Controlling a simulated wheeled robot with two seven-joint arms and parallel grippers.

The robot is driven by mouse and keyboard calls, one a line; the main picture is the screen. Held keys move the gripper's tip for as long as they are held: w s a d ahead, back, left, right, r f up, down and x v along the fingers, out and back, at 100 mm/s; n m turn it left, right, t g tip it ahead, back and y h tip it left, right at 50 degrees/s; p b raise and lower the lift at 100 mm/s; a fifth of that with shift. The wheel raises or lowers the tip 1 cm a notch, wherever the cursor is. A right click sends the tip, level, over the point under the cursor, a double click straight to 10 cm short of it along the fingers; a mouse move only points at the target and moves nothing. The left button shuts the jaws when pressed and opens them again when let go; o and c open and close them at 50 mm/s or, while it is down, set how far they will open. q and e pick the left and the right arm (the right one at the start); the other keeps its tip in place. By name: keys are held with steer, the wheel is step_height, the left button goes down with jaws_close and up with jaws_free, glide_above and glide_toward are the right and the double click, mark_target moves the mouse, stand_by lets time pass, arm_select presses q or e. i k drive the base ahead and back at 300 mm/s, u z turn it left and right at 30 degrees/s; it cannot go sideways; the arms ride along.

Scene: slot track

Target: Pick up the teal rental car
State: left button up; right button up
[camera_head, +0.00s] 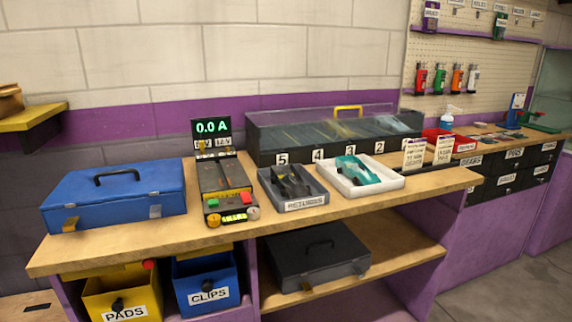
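A teal car (355,170) with some black on it sits in a white tray (378,188) on the wooden counter, right of the middle of the head view. A dark car (290,182) sits in the grey tray labelled RETURNS (308,203), just left of the white tray. Neither of my grippers is in the head view, so their state and place do not show.
A meter unit reading 0.0 A (226,190) and a blue case (115,195) stand left of the trays. Behind is a long clear-lidded case (330,130) with numbered slots. Small sign cards (414,154) stand right. Bare counter (440,180) lies at the front right.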

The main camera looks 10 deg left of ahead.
mark_target(353, 167)
steer(key=z, duration=1.3)
steer(key=i, duration=2.1)
steer(key=u, duration=2.9)
